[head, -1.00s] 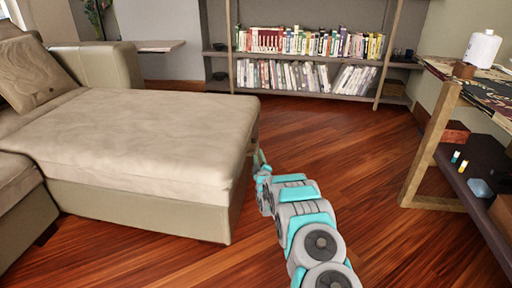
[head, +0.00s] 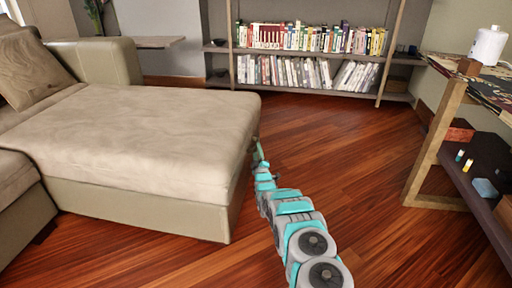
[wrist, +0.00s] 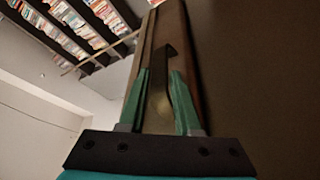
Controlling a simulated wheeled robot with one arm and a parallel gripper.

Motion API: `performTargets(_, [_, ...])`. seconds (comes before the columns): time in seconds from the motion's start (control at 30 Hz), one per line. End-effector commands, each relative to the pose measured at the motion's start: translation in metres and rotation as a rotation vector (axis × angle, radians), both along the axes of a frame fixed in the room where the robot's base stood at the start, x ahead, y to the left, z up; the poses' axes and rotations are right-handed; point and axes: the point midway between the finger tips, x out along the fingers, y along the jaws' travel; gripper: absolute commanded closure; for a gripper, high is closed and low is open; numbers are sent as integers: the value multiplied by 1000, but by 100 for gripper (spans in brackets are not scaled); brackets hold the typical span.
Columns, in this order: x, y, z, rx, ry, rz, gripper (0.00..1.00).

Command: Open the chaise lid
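The chaise (head: 150,130) is a beige sofa section with a padded top, on the left in the head view. Its cushioned lid lies flat on the base (head: 140,208). My gripper (head: 256,150) is at the chaise's right side, near the far right corner and just below the lid's edge. In the wrist view, the two green fingers of my gripper (wrist: 160,100) stand apart, with a curved brownish strip (wrist: 160,90) showing between them. The dark chaise side (wrist: 250,80) fills the right of that view. I cannot tell whether the fingers touch the strip.
A bookshelf (head: 305,92) with rows of books stands at the back. The wooden floor (head: 350,180) between chaise and table is clear.

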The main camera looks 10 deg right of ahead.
Motion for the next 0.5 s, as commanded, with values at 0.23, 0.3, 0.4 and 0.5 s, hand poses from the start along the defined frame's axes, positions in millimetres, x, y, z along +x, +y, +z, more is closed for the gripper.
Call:
performTargets(0.23, [18,0,3,0,-1,-1,68])
performTargets(0.3, [22,0,4,0,-2,-1,68])
performTargets(0.4, [26,0,6,0,-2,-1,68])
performTargets(0.5, [29,0,7,0,-2,-1,68])
